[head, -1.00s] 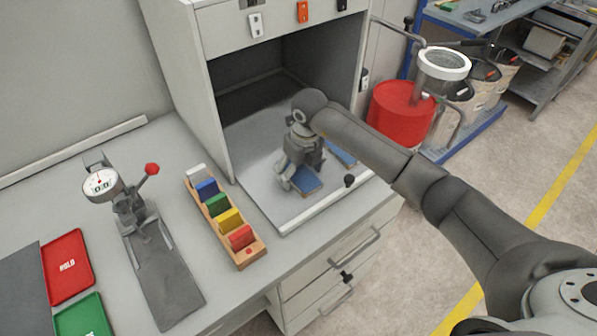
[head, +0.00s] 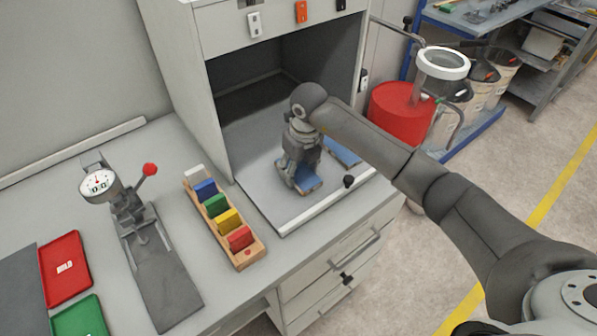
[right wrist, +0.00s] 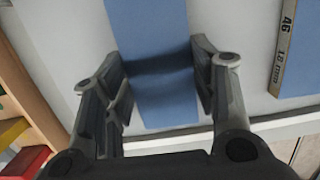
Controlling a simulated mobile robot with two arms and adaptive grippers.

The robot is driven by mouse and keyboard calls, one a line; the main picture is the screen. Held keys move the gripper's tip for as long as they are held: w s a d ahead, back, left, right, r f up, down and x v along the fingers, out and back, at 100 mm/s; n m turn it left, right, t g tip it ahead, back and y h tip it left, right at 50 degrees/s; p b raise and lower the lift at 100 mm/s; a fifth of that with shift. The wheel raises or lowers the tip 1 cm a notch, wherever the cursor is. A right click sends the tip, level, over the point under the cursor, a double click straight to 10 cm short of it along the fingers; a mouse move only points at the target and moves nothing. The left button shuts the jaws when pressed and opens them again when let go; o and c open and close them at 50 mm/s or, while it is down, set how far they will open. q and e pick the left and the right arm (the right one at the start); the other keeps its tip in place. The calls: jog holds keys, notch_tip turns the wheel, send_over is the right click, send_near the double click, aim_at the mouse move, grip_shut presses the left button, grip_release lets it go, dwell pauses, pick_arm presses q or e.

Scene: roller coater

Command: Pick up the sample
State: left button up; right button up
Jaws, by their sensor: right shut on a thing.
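A blue flat sample panel (head: 308,185) lies on the light floor of the open-fronted booth, near its front edge. My right gripper (head: 298,182) reaches down over it and covers part of it. In the right wrist view the blue sample (right wrist: 160,25) runs between the fingers of my right gripper (right wrist: 163,88), which is shut on it. I cannot tell whether it is clear of the floor. A second blue panel (head: 343,152) lies just to the right; it also shows in the right wrist view (right wrist: 302,60). My left gripper is not in view.
A wooden rack (head: 247,257) with several coloured blocks stands left of the booth (head: 192,90). A dial gauge stand (head: 160,270) and red (head: 65,268) and green (head: 80,318) trays are farther left.

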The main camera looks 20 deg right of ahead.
jog(key=r, duration=0.1)
jog(key=b, duration=0.1)
jog(key=r, duration=0.1)
jog(key=shift+s+a+r, duration=0.15)
jog(key=shift+s+r, duration=0.1)
jog(key=shift+r, duration=0.05)
jog(key=s+a+r+b, duration=0.45)
jog(key=s+r, duration=0.45)
jog(key=s, duration=0.4)
pick_arm(q)
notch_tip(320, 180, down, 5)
jog(key=shift+p, duration=0.5)
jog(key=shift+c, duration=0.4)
pick_arm(e)
jog(key=s+d+f+n+g, duration=0.1)
jog(key=s+d+f+n, duration=0.2)
jog(key=n, duration=1.3)
jog(key=s+d+f+n+g, duration=0.2)
jog(key=s+d+f+n, duration=0.1)
jog(key=n, duration=1.3)
jog(key=shift+s+d+f+g+h, duration=0.3)
jog(key=shift+s+f, duration=0.2)
jog(key=shift+s, duration=0.45)
